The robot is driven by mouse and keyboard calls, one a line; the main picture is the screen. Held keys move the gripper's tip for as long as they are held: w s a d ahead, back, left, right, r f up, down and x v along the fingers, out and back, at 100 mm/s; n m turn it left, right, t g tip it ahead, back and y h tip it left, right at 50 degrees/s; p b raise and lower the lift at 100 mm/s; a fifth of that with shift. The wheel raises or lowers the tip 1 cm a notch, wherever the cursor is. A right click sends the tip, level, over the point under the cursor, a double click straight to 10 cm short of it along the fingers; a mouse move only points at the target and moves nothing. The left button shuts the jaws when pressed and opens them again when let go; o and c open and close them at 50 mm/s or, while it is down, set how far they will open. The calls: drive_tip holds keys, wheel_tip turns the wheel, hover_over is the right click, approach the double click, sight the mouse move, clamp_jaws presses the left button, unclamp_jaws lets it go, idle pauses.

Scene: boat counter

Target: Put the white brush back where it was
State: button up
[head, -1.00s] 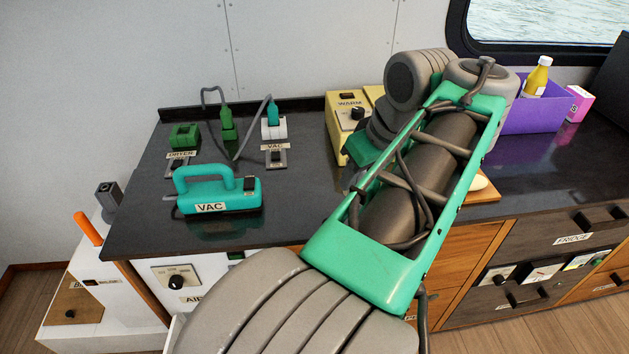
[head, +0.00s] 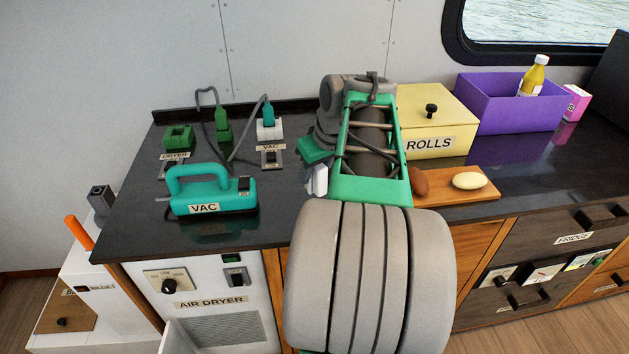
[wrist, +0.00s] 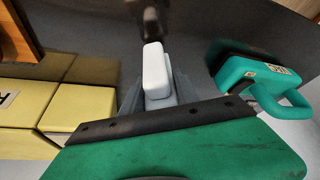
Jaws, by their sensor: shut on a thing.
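My gripper (wrist: 158,98) is shut on the white brush (wrist: 155,68), whose smooth pale end stands out between the grey fingers in the wrist view. In the head view the white brush (head: 318,180) shows as a small pale piece beside my arm, over the dark counter. My gripper is mostly hidden behind my arm there. I cannot tell whether the brush touches the counter.
A teal vac (head: 212,192) lies left on the counter (head: 130,215), with plugs and switches behind it. Right of my arm are a yellow ROLLS box (head: 425,115), a wooden board (head: 450,198) with two rolls, and a purple bin (head: 490,118) holding a yellow bottle (head: 535,75).

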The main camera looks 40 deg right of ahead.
sight(321, 166)
drive_tip(key=shift+w+f, duration=0.1)
drive_tip(key=shift+f, duration=1.35)
drive_tip(key=o, duration=1.2)
drive_tip(key=shift+f, duration=0.15)
drive_tip(key=v, duration=0.7)
drive_tip(key=shift+r, duration=0.35)
